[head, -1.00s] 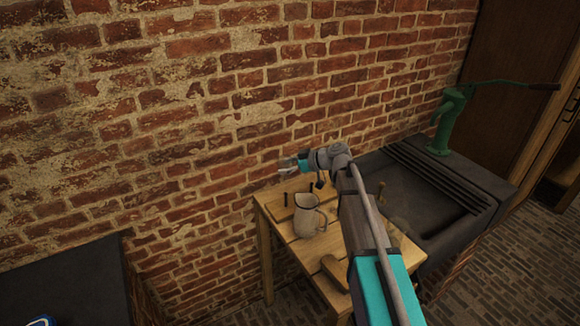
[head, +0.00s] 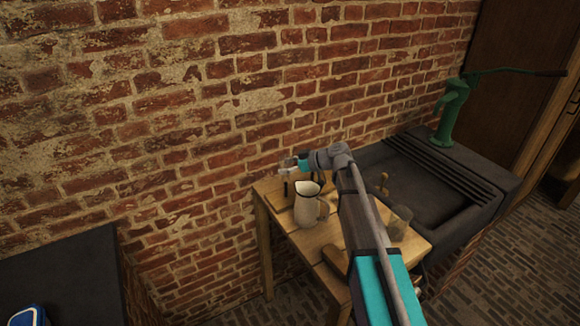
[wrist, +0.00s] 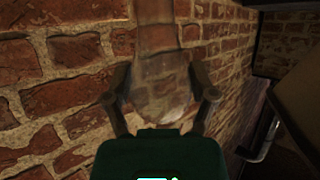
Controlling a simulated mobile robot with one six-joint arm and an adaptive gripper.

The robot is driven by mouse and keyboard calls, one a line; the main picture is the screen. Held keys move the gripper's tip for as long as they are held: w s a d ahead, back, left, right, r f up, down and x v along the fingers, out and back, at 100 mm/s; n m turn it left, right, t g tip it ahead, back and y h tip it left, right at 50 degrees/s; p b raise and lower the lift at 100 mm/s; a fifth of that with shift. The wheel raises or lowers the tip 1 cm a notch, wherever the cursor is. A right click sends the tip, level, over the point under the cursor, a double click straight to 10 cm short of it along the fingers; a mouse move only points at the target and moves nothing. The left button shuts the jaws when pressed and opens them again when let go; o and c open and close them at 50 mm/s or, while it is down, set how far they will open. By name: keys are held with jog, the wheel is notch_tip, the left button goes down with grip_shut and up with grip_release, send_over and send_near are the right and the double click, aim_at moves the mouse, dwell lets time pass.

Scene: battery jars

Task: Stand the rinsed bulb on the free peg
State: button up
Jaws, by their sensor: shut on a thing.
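My gripper (wrist: 158,80) is shut on a clear glass bulb (wrist: 158,98) in the wrist view. The bulb is see-through, with its rounded end toward the palm and a finger on each side. In the head view my gripper (head: 288,170) is over the back left of the wooden table, close above the peg area. The bulb is too faint to make out there. A dark peg (head: 285,189) shows just below the gripper. Other pegs are hard to tell apart behind the arm and the pitcher, and I cannot tell which is free.
A clear glass vessel (head: 400,222) stands at the table's right. A dark sink (head: 425,185) with a green pump (head: 452,112) adjoins on the right. The brick wall is close behind.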

aim_at(287, 180)
jog(key=shift+f+b, duration=2.95)
jog(key=shift+f, duration=0.2)
jog(key=o, duration=0.8)
jog(key=shift+c, duration=0.2)
jog(key=shift+r, duration=0.1)
